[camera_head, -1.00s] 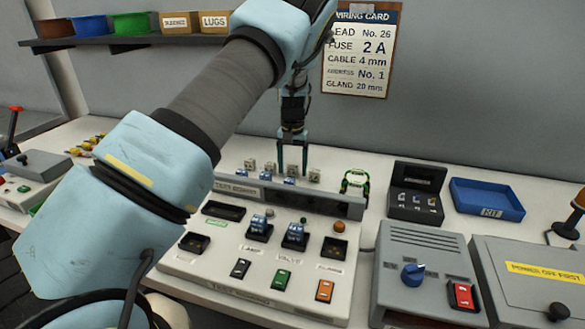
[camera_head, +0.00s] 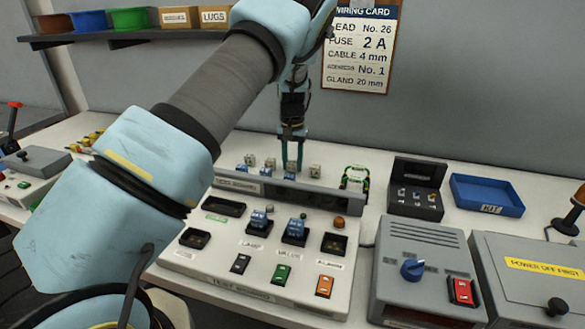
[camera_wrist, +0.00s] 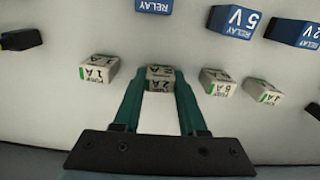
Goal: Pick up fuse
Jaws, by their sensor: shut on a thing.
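My gripper (camera_head: 291,163) is low over the back of the test board, with its teal fingers shut on a small cream fuse (camera_wrist: 160,84). In the wrist view the fuse sits between the two fingertips (camera_wrist: 160,74), and its upside-down label seems to read 2 A. In the head view the fingers partly hide it. Other fuses stand beside it: a 1 A fuse (camera_wrist: 98,69) on one side, and on the other a fuse that looks like 5 A (camera_wrist: 218,82) and one more (camera_wrist: 262,92). I cannot tell whether the held fuse still touches the surface.
Blue relays (camera_wrist: 232,21) stand close to the fuses. The test board (camera_head: 262,262) lies in front. A green-trimmed item (camera_head: 355,178), a dark case (camera_head: 415,190) and an empty blue kit tray (camera_head: 486,195) are to the right. A wiring card (camera_head: 361,50) reads FUSE 2 A.

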